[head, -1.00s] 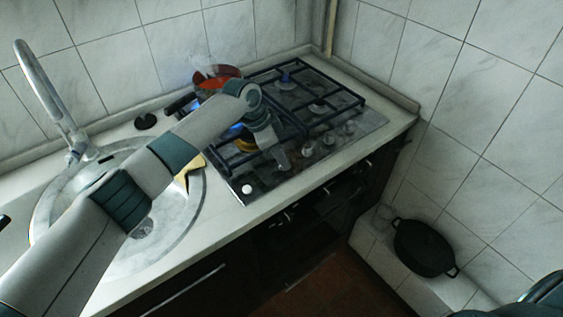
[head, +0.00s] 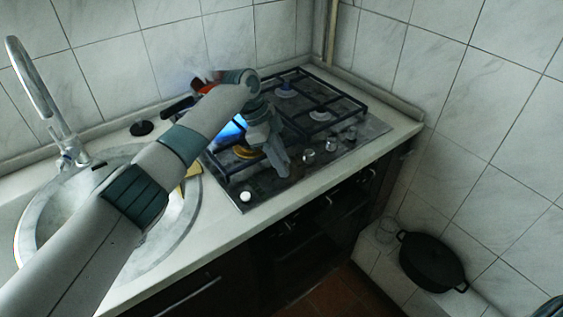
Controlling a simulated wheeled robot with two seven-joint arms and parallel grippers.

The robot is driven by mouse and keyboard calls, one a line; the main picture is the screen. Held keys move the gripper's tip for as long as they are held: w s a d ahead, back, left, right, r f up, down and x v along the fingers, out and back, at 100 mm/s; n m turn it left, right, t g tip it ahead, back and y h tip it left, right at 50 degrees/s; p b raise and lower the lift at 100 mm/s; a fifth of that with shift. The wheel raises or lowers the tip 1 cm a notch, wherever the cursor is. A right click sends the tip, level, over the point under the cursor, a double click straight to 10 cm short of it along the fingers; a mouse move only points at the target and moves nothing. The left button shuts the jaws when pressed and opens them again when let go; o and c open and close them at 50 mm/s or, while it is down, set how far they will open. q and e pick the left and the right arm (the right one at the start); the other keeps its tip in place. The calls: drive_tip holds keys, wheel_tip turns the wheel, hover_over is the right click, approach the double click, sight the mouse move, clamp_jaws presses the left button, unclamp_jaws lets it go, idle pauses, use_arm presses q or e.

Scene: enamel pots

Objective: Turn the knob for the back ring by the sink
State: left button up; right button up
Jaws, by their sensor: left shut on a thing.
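The gas hob (head: 352,137) is set in the worktop, with a row of knobs along its front edge. My left gripper (head: 283,170) is down at the left part of this row, shut on a knob that its fingers hide. A blue flame (head: 231,131) shows at the left side of the hob, by the back ring near the sink. An orange pot (head: 203,84) there is mostly hidden behind my left arm. My right gripper is not in view.
The round sink (head: 40,215) with its tall tap (head: 30,75) is left of the hob, under my left arm. A yellow cloth (head: 192,170) lies at its edge. A black pot (head: 432,262) stands on the low tiled ledge at right.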

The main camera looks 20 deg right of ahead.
use_arm(q)
drive_tip(key=o, duration=1.1)
drive_tip(key=shift+c, duration=0.2)
drive_tip(key=shift+r, duration=0.15)
drive_tip(key=shift+w+a+r, duration=0.15)
drive_tip(key=shift+a+r, duration=0.15)
drive_tip(key=shift+r, duration=0.25)
drive_tip(key=b+v, duration=0.3)
drive_tip(key=v, duration=1.3)
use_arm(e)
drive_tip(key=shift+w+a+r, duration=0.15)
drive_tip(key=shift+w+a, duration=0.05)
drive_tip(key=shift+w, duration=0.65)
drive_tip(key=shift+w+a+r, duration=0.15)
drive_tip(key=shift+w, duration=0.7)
use_arm(q)
drive_tip(key=shift+d, duration=0.1)
